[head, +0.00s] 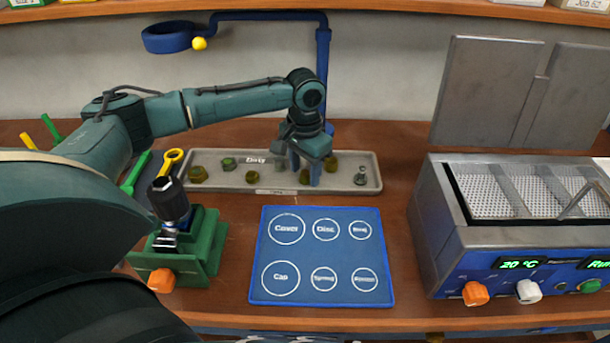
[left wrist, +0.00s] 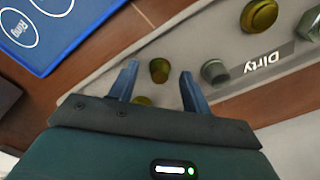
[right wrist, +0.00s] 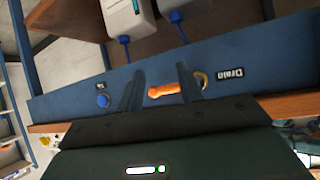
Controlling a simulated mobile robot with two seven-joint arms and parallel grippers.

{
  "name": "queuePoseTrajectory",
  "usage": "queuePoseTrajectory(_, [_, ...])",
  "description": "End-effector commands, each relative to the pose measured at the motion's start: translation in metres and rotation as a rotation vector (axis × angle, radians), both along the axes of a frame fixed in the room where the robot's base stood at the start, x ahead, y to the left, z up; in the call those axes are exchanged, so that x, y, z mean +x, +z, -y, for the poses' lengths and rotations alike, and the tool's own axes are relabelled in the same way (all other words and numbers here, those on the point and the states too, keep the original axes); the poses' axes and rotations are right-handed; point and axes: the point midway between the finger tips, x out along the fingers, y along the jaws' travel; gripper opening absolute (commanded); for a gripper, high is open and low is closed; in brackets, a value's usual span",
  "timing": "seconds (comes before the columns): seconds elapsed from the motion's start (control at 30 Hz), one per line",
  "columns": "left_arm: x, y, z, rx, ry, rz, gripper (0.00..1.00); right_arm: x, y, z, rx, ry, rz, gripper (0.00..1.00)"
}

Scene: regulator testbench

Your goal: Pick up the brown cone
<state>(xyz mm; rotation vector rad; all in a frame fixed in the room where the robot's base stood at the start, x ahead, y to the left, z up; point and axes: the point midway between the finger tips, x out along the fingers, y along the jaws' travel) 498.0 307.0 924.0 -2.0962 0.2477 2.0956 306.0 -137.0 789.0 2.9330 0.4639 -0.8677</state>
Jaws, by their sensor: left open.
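Several small olive-brown and grey-green parts lie in the grey tray (head: 222,186) marked "Dirty". I cannot tell for sure which one is the brown cone. My left gripper (head: 305,181) reaches down over the right half of the tray, open, with one small olive-brown part (head: 304,176) showing between its fingers. In the left wrist view, this gripper (left wrist: 159,80) has a brownish part (left wrist: 159,70) between its fingertips and another (left wrist: 142,101) nearer the palm. Contact with them cannot be told. My right gripper (right wrist: 160,80) is open before a blue panel, with an orange handle (right wrist: 163,91) beyond its fingers.
A blue mat (head: 303,240) with labelled circles lies in front of the tray. A green fixture (head: 205,250) holding a dark part stands at the left. A metal bath (head: 440,230) with knobs stands at the right. Bare table shows between mat and bath.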

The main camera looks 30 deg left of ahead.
Motion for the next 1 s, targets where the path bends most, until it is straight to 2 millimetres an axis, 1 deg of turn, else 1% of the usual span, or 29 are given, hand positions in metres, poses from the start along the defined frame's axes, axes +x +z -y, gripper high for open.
queuePoseTrajectory(0.17, [0.0001,0.0001,0.0001,0.000,0.000,0.000,0.47,0.0002,-0.0003,0.0004,-0.001,-0.001,0.000,0.36])
queuePoseTrajectory(0.73, [0.0001,0.0007,0.0002,0.000,0.000,0.000,0.01,0.0002,-0.0003,0.0009,-0.001,-0.002,0.000,0.36])
queuePoseTrajectory(1.0, [0.0004,0.0038,0.0002,0.000,0.000,0.001,0.00,0.0000,-0.0001,0.0006,0.001,-0.003,0.000,0.36])
